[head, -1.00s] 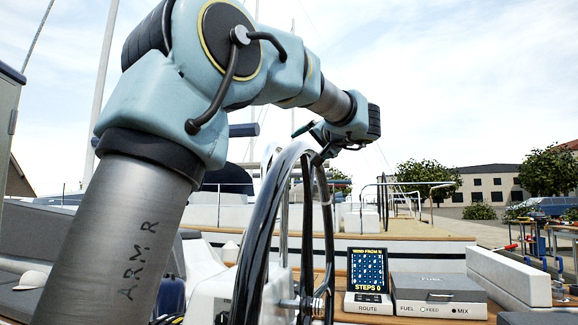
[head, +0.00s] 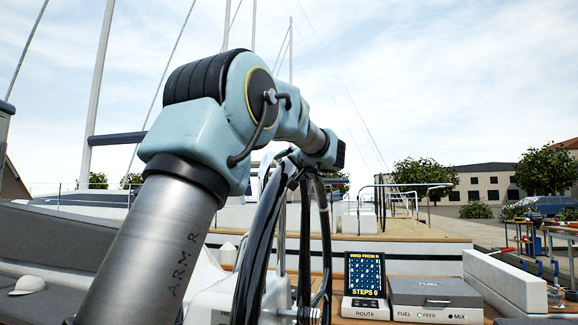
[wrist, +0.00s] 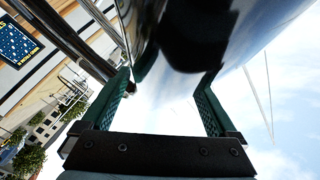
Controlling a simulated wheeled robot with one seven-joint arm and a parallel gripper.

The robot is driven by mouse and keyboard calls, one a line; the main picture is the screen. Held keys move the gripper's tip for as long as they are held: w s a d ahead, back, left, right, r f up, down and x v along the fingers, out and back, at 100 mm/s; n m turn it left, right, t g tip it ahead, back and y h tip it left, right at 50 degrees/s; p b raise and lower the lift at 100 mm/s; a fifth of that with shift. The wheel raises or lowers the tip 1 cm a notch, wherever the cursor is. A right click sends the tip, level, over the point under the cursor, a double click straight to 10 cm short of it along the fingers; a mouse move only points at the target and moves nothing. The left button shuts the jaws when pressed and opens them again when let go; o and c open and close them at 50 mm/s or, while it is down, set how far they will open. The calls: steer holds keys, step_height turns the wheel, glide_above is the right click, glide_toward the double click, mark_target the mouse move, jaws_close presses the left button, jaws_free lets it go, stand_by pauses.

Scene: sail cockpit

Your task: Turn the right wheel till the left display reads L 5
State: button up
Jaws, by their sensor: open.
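The large dark steering wheel (head: 262,225) stands nearly edge-on in front of me in the head view. My gripper (head: 296,160) is at the top of its rim, with my arm reaching over from the left. In the wrist view my gripper's (wrist: 166,85) two green fingers stand wide apart. A dark, blurred curved part, apparently the wheel rim (wrist: 148,25), lies beyond and between them; I cannot tell whether they touch it. No display reading L shows. The screen in view, marked ROUTE (head: 365,275), reads "WIND FROM N" and "STEPS 0".
A grey-lidded box marked FUEL, FEED and MIX (head: 436,292) sits right of the screen. A white block (head: 505,280) stands beyond it. A grey bench with a cap (head: 28,284) is at the left. A metal rail (head: 400,188) stands further back.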

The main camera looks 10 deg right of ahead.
steer(key=shift+c, duration=0.4)
jaws_close()
stand_by(0.4)
